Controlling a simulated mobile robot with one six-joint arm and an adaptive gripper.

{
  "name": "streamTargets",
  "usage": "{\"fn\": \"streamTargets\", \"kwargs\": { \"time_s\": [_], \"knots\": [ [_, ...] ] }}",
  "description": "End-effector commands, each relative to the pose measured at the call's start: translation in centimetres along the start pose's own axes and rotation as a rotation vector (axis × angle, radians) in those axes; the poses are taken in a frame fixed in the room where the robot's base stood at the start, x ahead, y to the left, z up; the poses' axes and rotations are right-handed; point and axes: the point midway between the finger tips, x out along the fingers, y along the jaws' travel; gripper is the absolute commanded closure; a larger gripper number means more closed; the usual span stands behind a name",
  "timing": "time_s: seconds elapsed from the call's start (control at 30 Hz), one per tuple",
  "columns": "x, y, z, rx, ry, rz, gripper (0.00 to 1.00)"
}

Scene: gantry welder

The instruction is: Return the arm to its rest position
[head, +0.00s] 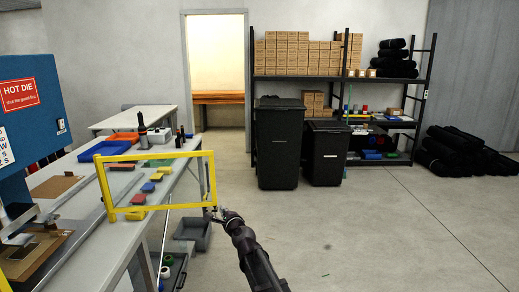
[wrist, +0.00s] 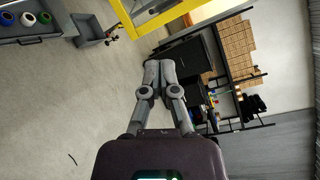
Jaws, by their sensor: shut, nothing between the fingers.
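My arm (head: 255,262) reaches up from the bottom edge of the head view, to the right of the workbench. My gripper (head: 216,214) is at its far end and looks close to the lower right corner of the yellow frame (head: 208,180); I cannot tell the gap between them. In the wrist view my gripper (wrist: 160,70) has its two grey fingers together, with nothing held. The yellow frame (wrist: 158,14) shows there beyond the fingertips, at the top.
The workbench (head: 95,245) with colored blocks and a blue tray (head: 105,150) stands on the left. A grey bin (head: 193,232) is on the floor by it. Two black bins (head: 280,150) and shelves (head: 300,77) stand at the back. The floor (head: 400,230) at right is clear.

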Motion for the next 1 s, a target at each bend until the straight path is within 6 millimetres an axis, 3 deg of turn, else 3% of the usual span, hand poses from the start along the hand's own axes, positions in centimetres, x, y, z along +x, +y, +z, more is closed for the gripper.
{"fn": "streamTargets", "kwargs": {
  "time_s": [0.47,0.7,1.0],
  "knots": [
    [-11.5,6.4,-8.0,-0.745,-0.133,0.539,1.0],
    [-19.7,9.3,-13.2,-1.025,-0.229,0.872,1.0],
    [-31.7,11.0,-18.9,-1.219,-0.395,1.311,1.0]
  ]
}}
